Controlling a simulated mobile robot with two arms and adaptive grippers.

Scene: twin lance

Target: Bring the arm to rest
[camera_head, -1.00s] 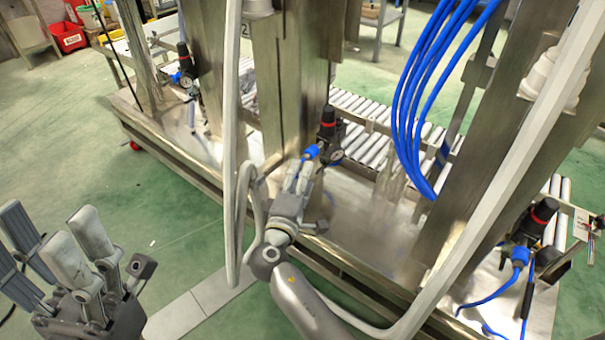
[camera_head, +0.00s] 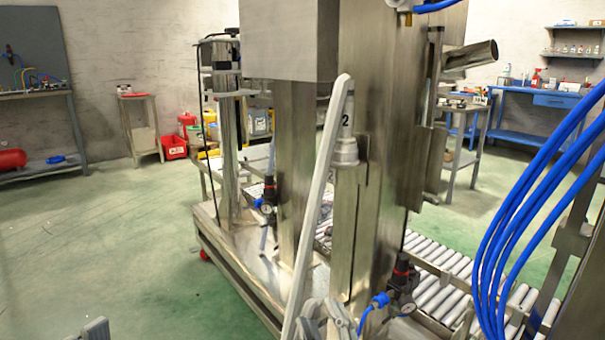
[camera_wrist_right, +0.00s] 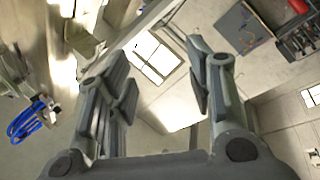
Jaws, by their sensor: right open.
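My right gripper (camera_head: 325,310) shows at the bottom edge of the head view, in front of the steel machine frame. In the right wrist view its two fingers (camera_wrist_right: 160,85) stand apart with nothing between them. Most of my right arm is below the head view. Only a grey fingertip part of my left gripper (camera_head: 95,330) shows at the bottom left, so its opening is hidden.
A pale slanted bar (camera_head: 318,190) rises just beside my right gripper. A regulator (camera_head: 402,280) with a blue fitting is close to its right. Blue hoses (camera_head: 520,230) hang at the right. A roller conveyor (camera_head: 440,290) runs behind. Green floor (camera_head: 110,240) is clear at left.

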